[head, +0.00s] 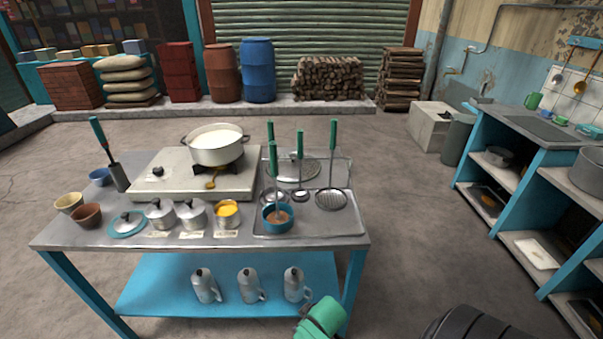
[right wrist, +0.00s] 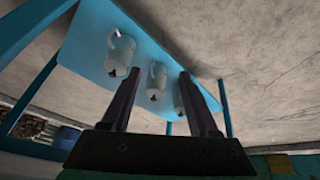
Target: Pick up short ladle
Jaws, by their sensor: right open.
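Several green-handled utensils stand upright at the right of the table. A ladle (head: 300,178) with a small round bowl stands in the middle. A flat round strainer (head: 331,199) is to its right. Another green-handled tool (head: 274,180) stands in the blue bowl (head: 278,226), its lower end hidden. One more handle rises just behind it. I cannot tell for sure which is the short ladle. In the right wrist view, my right gripper (right wrist: 158,76) has its two fingers apart with nothing held between them, below the table's utensils. My left gripper is not in view.
The metal table (head: 75,235) also holds a white pot (head: 217,147) on a stove, lidded tins and cups. Its blue lower shelf (head: 150,290) carries jugs (head: 247,285), also in the right wrist view (right wrist: 120,52). A counter (head: 530,125) stands at the right.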

